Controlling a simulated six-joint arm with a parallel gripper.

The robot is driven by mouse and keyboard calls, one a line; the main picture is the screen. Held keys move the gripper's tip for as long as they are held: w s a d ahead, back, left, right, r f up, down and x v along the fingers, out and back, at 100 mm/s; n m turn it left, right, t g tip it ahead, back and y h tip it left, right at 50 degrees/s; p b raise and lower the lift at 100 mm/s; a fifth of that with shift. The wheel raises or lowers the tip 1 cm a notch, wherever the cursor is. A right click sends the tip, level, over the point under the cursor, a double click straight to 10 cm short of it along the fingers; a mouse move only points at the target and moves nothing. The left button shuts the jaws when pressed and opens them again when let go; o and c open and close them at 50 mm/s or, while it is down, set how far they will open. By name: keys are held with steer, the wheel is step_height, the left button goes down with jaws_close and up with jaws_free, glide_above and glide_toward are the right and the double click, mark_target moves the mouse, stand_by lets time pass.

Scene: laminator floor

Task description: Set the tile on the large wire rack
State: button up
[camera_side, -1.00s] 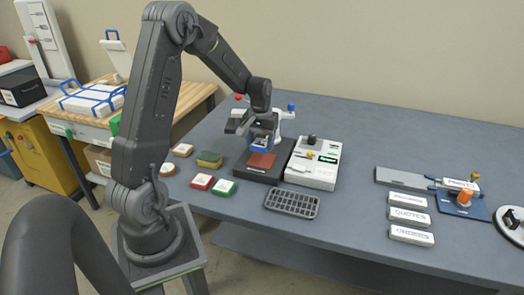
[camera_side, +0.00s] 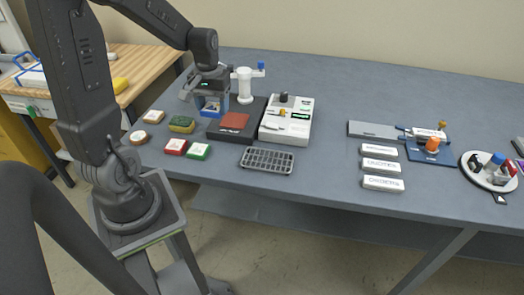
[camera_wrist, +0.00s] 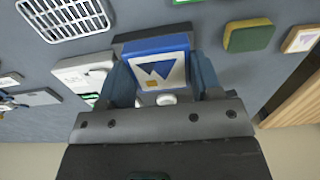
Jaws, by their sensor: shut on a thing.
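My gripper (camera_side: 211,108) is shut on the tile (camera_wrist: 158,68), a blue block with a pale face, a blue zigzag mark and a small gold square. The tile also shows in the side view (camera_side: 210,104), held above the table's left part, beside the dark pad. In the wrist view the tile sits between my two fingers (camera_wrist: 163,85). The wire rack (camera_side: 267,160), a grey grid, lies empty on the table in front of the white device, to the right of my gripper. It shows at the top left of the wrist view (camera_wrist: 65,14).
A dark pad (camera_side: 252,106) with a reddish-brown square (camera_side: 234,121) lies between my gripper and the white device (camera_side: 286,119). A white post (camera_side: 245,85) stands behind. Small red, green and tan blocks (camera_side: 181,124) lie at left.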

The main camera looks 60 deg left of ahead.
glide_above(258, 157)
step_height(258, 157, down, 7)
steer(key=shift+s+f, duration=0.1)
steer(key=shift+s, duration=0.05)
steer(key=shift+f, duration=2.1)
steer(key=shift+f, duration=0.1)
steer(key=o, duration=1.1)
steer(key=shift+c, duration=0.2)
